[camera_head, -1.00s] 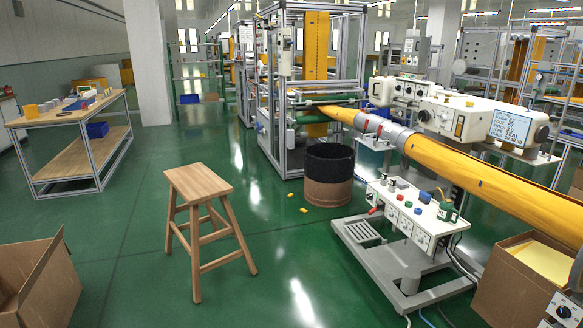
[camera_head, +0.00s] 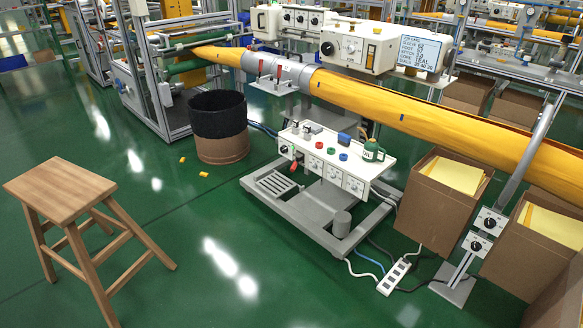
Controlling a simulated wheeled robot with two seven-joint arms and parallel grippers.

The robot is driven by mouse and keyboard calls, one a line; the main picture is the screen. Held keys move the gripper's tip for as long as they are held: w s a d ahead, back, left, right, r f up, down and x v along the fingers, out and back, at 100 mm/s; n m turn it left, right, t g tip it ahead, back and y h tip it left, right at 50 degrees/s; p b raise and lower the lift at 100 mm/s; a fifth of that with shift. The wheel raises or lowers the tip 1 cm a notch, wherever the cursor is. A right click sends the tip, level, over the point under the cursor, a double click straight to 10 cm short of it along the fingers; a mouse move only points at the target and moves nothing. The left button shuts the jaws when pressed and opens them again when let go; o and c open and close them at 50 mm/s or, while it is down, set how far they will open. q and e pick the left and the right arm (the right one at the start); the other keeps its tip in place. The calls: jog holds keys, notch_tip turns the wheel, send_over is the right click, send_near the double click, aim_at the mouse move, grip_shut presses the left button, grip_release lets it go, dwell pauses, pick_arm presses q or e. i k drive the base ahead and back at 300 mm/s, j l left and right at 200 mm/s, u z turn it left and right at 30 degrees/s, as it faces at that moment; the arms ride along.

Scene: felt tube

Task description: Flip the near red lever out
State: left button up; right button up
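The control box (camera_head: 333,163) is a white sloped panel on a grey wheeled frame, with red, blue and green knobs on top and dials on its front. A small red lever (camera_head: 294,166) sticks out at the left end of its front. Above and behind it, a grey metal collar (camera_head: 290,73) surrounds the yellow felt tube (camera_head: 405,113). Small red parts (camera_head: 262,66) show on the collar, too small to tell their exact position. Neither of my grippers is in view.
A wooden stool (camera_head: 62,192) stands at left. A black-topped brown drum (camera_head: 219,127) stands left of the control box. Cardboard boxes (camera_head: 443,200) and a post with dials (camera_head: 487,222) stand at right. A power strip (camera_head: 393,277) and cables lie on the floor. Green floor is clear in front.

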aim_at(294, 163)
jog(key=i+u, duration=0.25)
jog(key=i, duration=1.65)
